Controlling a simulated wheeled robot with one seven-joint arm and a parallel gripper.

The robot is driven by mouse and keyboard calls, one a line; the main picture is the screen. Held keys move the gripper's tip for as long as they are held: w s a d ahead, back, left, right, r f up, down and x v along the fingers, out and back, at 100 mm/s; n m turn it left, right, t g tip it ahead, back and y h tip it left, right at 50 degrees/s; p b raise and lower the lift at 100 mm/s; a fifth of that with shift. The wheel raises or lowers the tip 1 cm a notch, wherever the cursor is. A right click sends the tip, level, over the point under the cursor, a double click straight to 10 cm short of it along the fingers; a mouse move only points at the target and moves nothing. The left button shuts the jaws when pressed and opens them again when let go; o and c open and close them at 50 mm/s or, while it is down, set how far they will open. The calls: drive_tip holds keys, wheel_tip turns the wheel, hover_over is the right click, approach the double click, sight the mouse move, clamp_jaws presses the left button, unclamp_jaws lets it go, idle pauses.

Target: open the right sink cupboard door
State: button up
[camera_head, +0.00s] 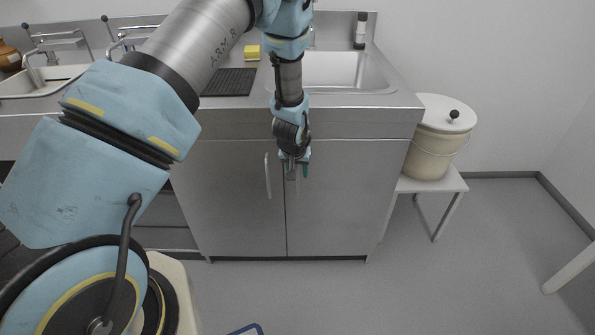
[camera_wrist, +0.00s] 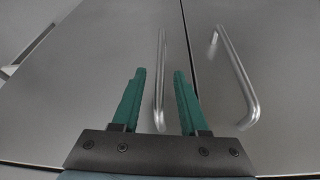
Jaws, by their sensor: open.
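The right sink cupboard door (camera_head: 340,200) is shut, a flat grey panel under the sink. Its bar handle (camera_wrist: 160,95) shows between my fingers in the wrist view, where the doors appear swapped left to right. My gripper (camera_head: 297,168) is at this handle, just right of the gap between the doors; it also shows in the wrist view (camera_wrist: 160,73). Its two green fingers are open, one on each side of the handle in the picture. I cannot tell whether they touch it. In the head view my gripper hides most of the handle.
The left door (camera_head: 230,195) is shut, its handle (camera_head: 267,176) close beside my gripper. A white stool (camera_head: 450,183) with a lidded cream bucket (camera_head: 432,150) stands right of the cupboard. The floor (camera_head: 400,290) in front of the right door is clear.

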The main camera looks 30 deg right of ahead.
drive_tip(key=shift+w+d+f, duration=0.1)
drive_tip(key=shift+f, duration=0.2)
drive_tip(key=shift+c, duration=0.2)
clamp_jaws()
idle(1.1)
